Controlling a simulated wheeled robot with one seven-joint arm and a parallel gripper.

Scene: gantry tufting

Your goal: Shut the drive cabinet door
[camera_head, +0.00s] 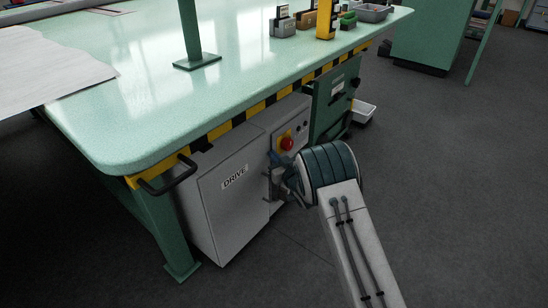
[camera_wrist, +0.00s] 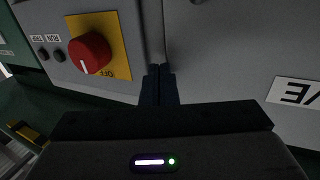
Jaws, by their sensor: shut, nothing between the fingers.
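The drive cabinet is a pale grey box under the green table. Its door (camera_head: 232,205), labelled DRIVE, appears flush or nearly flush with the front; I cannot tell whether a small gap remains. The door fills the right of the wrist view (camera_wrist: 235,60), its label partly cut off. My gripper (camera_head: 272,176) is at the door's right edge in the head view, partly hidden by my wrist. In the wrist view my gripper (camera_wrist: 158,74) has its dark fingers together, empty, in front of the seam between door and switch panel. Contact is unclear.
The switch panel (camera_wrist: 110,20) beside the door carries a red rotary knob (camera_wrist: 90,53) and small black buttons. The table (camera_head: 150,100) overhangs the cabinet, with a striped edge and a black handle (camera_head: 168,180). A green panel (camera_head: 333,95) stands farther right. The floor in front is clear.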

